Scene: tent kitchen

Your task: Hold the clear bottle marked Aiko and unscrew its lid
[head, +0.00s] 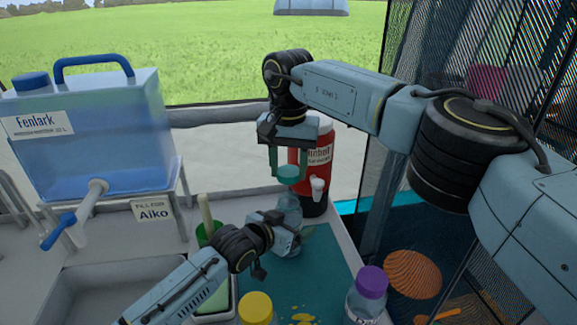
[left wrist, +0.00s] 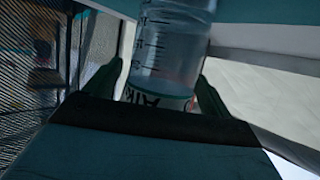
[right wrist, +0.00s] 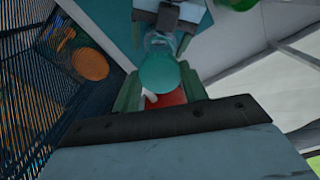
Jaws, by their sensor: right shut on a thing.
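The clear bottle (head: 289,210) stands upright on the teal mat. The left wrist view shows it closely (left wrist: 170,50), with measuring marks and part of the Aiko label. My left gripper (head: 285,236) is around its lower body, one finger on each side, and looks shut on it. The teal lid (head: 288,173) is between the fingers of my right gripper (head: 288,172), which is shut on it from above. In the head view the lid is above the bottle, apart from its top. The right wrist view shows the lid (right wrist: 159,72) in front of the bottle, hiding its mouth.
A red dispenser (head: 318,165) stands right behind the bottle. Purple-lidded (head: 371,280) and yellow-lidded (head: 256,307) bottles stand in front. A green cup (head: 207,232) is left of my left gripper.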

